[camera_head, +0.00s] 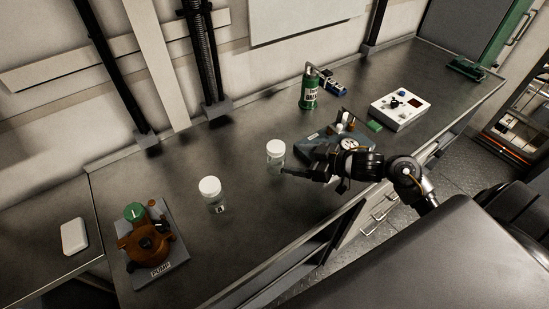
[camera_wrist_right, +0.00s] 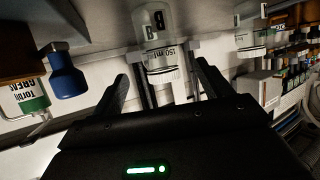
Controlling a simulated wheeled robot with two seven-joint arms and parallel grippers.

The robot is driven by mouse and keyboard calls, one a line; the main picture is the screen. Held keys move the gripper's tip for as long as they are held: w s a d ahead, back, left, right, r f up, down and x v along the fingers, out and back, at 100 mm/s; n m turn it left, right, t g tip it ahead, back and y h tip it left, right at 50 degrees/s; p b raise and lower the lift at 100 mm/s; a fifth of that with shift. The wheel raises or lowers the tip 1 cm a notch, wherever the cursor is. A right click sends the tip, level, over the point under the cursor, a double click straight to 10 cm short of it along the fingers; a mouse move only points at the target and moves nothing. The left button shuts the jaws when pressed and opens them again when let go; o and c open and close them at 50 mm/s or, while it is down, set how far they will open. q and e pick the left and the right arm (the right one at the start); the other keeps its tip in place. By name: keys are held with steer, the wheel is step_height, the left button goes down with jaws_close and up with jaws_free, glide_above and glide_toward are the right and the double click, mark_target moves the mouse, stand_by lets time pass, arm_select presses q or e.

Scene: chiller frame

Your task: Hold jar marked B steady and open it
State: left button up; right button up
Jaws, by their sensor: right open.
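Jar B (camera_wrist_right: 150,22), clear with a white lid (camera_wrist_right: 163,76), appears upside down in the right wrist view. It lies ahead of the gap between my right fingers, apart from them. In the head view a clear white-lidded jar (camera_head: 275,153) stands upright just beyond my right fingertips; its letter is not readable there. My right gripper (camera_head: 288,171) is open and empty, low over the bench, pointing left. A second white-lidded jar (camera_head: 212,195) stands nearer, to the left. My left gripper is not in view.
A brown pump on a grey plate (camera_head: 178,262) sits at the front left. A green bottle (camera_head: 309,95) stands behind, and a dark tray (camera_head: 315,142) and a white control box (camera_head: 399,110) lie to the right. The bench (camera_head: 150,175) is bare around the jars.

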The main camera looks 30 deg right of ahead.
mark_target(284, 156)
steer(key=x, duration=0.2)
steer(key=shift+w+a, duration=0.1)
steer(key=shift+w, duration=0.2)
steer(key=shift+w+a+f, duration=0.2)
steer(key=shift+w, duration=0.1)
steer(key=p+x, duration=0.1)
steer(key=x, duration=0.4)
steer(key=shift+w+a+f, duration=0.1)
steer(key=shift+w+a, duration=0.05)
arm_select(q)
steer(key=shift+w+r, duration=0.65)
arm_select(e)
steer(key=c, duration=1.1)
steer(key=shift+o, duration=0.2)
